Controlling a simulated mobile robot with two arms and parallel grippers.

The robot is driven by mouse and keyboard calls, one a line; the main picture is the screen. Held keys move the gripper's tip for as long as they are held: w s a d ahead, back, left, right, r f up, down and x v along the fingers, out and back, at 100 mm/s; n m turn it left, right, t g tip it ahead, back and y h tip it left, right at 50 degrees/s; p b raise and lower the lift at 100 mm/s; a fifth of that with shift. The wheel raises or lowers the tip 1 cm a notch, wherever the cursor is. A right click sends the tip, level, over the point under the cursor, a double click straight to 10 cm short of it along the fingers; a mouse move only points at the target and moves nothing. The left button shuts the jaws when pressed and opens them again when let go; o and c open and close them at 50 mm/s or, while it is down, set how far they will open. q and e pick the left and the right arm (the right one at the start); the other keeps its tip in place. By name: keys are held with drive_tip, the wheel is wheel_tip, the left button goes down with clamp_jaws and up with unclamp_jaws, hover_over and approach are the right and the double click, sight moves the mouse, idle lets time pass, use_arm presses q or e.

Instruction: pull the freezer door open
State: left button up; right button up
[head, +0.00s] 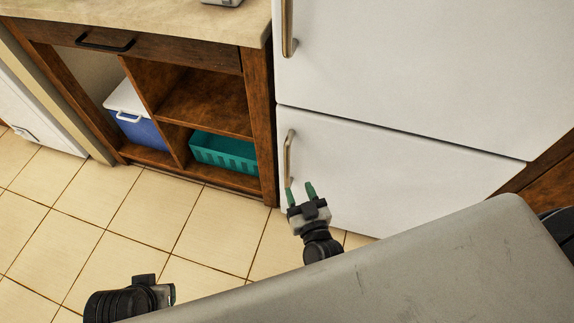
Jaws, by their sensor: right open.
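The white freezer door (385,175) is the lower door of the fridge and is shut. Its upright metal handle (288,158) is on the door's left edge. My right gripper (300,190) is open, with its green-tipped fingers pointing up the picture at the lower end of the handle. I cannot tell whether a finger touches the handle. My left gripper (172,293) is low in the picture at the left, over the floor and away from the freezer. Its fingers are mostly hidden, so its opening does not show.
The upper fridge door (420,70) is shut. A wooden shelf unit (262,125) stands left of the freezer, holding a blue cooler (140,130) and a teal basket (222,150). Tiled floor (130,225) is clear in front of it.

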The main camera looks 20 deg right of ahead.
sight(288, 161)
drive_tip(key=w+b, duration=0.1)
drive_tip(key=w, duration=0.4)
drive_tip(key=shift+r, duration=0.1)
use_arm(q)
drive_tip(key=shift+s+a+r+b, duration=0.1)
drive_tip(key=shift+s+r+b, duration=0.4)
drive_tip(key=shift+r, duration=0.35)
use_arm(e)
drive_tip(key=w, duration=0.6)
drive_tip(key=shift+s, duration=0.1)
clamp_jaws()
